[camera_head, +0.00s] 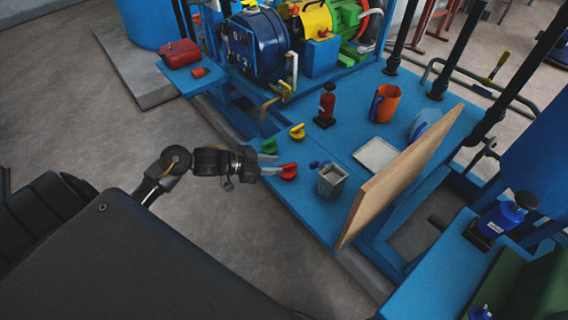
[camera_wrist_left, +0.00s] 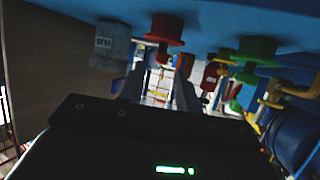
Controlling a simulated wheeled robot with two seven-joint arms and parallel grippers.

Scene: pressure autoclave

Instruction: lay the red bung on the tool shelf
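The red bung (camera_head: 289,171) stands on the left edge of the blue bench (camera_head: 340,140). It also shows in the left wrist view (camera_wrist_left: 165,30), where the picture is upside down. My left gripper (camera_head: 279,164) is right beside the red bung, its fingers open and pointing towards it. In the wrist view the fingers (camera_wrist_left: 160,88) are apart, with the bung's narrow knob near the gap; I cannot tell whether they touch it. The small blue shelf (camera_head: 212,82) at the upper left carries a red toolbox (camera_head: 180,53) and a small orange-red item (camera_head: 200,72). My right gripper is not in view.
A green bung (camera_head: 269,146), a yellow bung (camera_head: 298,132) and a blue bung (camera_head: 319,163) stand close by. A grey square pot (camera_head: 331,180) and a wooden board (camera_head: 400,175) are to the right. The shelf's front part is bare.

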